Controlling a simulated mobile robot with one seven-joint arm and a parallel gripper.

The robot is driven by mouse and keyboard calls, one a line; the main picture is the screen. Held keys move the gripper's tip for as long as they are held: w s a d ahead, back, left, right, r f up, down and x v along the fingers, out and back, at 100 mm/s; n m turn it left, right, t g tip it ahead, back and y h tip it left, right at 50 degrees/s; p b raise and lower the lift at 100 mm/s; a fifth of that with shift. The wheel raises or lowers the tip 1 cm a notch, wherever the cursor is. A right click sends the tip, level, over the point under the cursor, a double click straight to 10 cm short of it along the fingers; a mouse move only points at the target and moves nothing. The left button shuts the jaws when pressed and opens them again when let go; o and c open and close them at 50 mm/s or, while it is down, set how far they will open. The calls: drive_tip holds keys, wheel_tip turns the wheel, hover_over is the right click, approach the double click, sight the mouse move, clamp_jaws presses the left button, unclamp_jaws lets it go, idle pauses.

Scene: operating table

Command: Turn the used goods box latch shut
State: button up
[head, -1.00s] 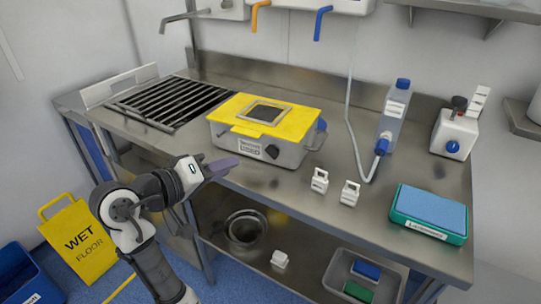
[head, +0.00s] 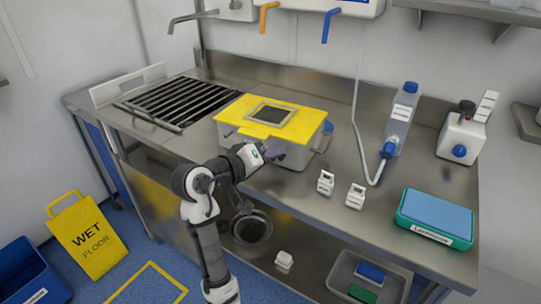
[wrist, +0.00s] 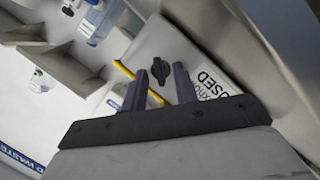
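The used goods box (head: 312,150) is a grey metal box with a yellow lid (head: 236,117), on the steel table. In the wrist view, its front (wrist: 150,45) carries a dark winged latch (wrist: 157,82) beside a white label (wrist: 212,82) reading "USED". My gripper (head: 280,150) is at the box front in the head view, covering the label area there. In the wrist view, its two purple fingers (wrist: 160,72) are open, with the latch showing between them. I cannot tell whether they touch it.
Two small white items (head: 326,182) stand right of the box near the front edge. A teal tray (head: 436,218) lies at the right, and a bottle with a hose (head: 400,118) stands behind. A grate (head: 180,102) is at the left. A yellow wet-floor sign (head: 88,235) stands on the floor.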

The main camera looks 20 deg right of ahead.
clamp_jaws()
drive_tip(key=m, duration=0.1)
drive_tip(key=m+t+y+p, duration=0.1)
drive_tip(key=m, duration=0.1)
drive_tip(key=shift+s+d+r+y, duration=0.1)
drive_tip(key=shift+s+r+y, duration=0.1)
drive_tip(key=shift+y, duration=0.1)
drive_tip(key=m+t+y, duration=0.1)
drive_tip(key=m, duration=0.1)
drive_tip(key=m+y, duration=0.1)
drive_tip(key=m, duration=0.1)
drive_tip(key=shift+s+d+t+b, duration=0.1)
drive_tip(key=shift+d+t+b, duration=0.1)
drive_tip(key=shift+t+b, duration=0.15)
idle(0.6)
unclamp_jaws()
drive_tip(key=shift+s, duration=0.1)
